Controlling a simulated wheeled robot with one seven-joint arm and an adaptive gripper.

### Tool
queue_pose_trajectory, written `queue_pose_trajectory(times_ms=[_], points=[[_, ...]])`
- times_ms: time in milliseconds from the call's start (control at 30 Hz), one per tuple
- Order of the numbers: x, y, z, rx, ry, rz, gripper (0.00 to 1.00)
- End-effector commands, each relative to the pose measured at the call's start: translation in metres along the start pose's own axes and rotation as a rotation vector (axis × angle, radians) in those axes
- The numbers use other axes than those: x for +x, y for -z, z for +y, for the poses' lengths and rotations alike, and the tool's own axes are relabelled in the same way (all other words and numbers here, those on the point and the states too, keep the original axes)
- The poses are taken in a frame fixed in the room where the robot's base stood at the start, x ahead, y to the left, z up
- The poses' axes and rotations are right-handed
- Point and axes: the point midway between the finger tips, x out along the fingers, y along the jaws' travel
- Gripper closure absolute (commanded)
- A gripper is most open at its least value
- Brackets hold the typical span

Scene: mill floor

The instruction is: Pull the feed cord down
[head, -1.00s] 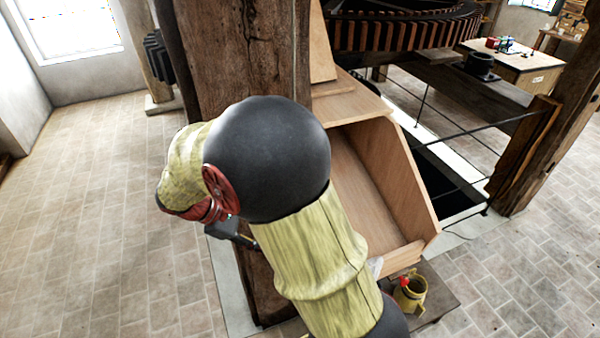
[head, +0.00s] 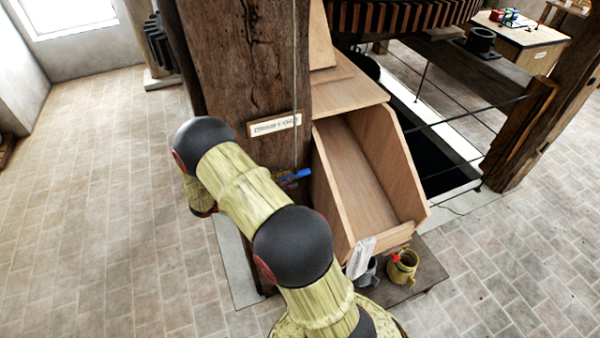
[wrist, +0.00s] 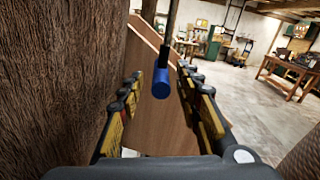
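The feed cord (head: 295,90) is a thin line hanging down the face of a thick wooden post. A blue handle (head: 300,175) shows at its lower end, beside the wooden chute. In the wrist view, the dark rod with its blue end (wrist: 161,86) appears between the two fingers of my gripper (wrist: 163,78). The fingers are spread, with gaps on both sides of the blue end. I cannot tell whether it is level with the fingertips or beyond them.
The wooden post (head: 230,60) stands close on the left of my gripper and bears a small label (head: 274,125). An open wooden chute (head: 365,180) is to the right. The floor at left is clear.

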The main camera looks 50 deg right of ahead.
Motion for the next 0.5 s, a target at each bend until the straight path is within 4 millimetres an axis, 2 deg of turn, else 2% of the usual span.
queue_pose_trajectory(times_ms=[200,333,500], points=[[0.034,-0.001,-0.001,0.000,0.003,0.002,0.65],[0.046,-0.001,-0.001,0.001,0.002,0.003,0.65],[0.052,0.000,0.000,0.002,0.000,0.003,0.65]])
